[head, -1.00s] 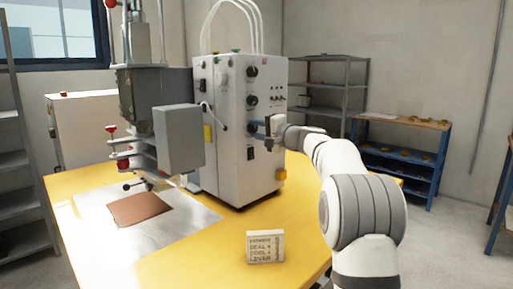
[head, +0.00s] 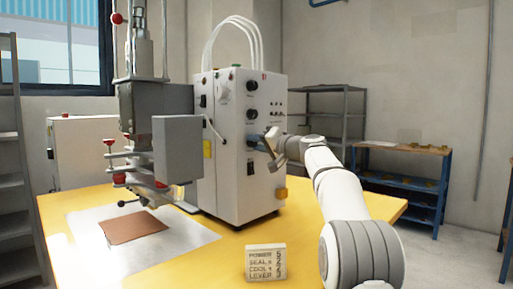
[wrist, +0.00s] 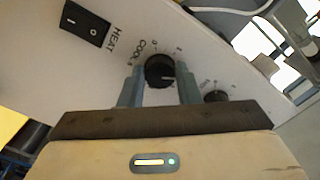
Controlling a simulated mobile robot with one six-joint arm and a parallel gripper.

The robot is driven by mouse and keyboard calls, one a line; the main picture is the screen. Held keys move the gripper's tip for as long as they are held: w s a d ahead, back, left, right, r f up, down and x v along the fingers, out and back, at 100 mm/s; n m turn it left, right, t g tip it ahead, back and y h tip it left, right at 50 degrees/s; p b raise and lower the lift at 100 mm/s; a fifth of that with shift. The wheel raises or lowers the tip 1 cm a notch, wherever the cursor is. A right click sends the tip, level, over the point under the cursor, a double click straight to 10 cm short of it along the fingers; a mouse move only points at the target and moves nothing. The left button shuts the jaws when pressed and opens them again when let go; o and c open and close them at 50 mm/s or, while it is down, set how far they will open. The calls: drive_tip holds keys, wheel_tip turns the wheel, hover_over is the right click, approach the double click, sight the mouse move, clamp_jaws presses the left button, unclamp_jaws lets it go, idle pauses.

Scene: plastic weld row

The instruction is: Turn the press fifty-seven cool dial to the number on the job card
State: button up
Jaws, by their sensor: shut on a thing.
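The cool dial (wrist: 160,71), a black round knob with a white pointer line, is on the white press cabinet (head: 236,190). In the wrist view the word COOL is printed beside it, and its line points roughly right. My gripper (wrist: 160,84) is shut on this dial, one finger on each side. In the head view my gripper (head: 259,141) is at the lowest dial of the cabinet's column, rolled to a tilt, and largely hides it. The job card (head: 265,263) stands on the yellow table, with lines for POWER, SEAL, COOL and LEVER; its numbers are too small to read surely.
The black HEAT switch (wrist: 87,23) and another dial (wrist: 216,97) are close to my fingers. The press head (head: 178,150) stands left of the cabinet over a metal plate (head: 190,238) with a brown sheet (head: 134,227). A blue workbench (head: 400,182) stands behind right.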

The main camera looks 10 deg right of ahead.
drive_tip(key=shift+f, duration=0.15)
drive_tip(key=o, duration=1)
drive_tip(key=shift+c, duration=0.2)
drive_tip(key=shift+s, duration=0.1)
drive_tip(key=v, duration=0.7)
drive_tip(key=shift+s+d, duration=0.2)
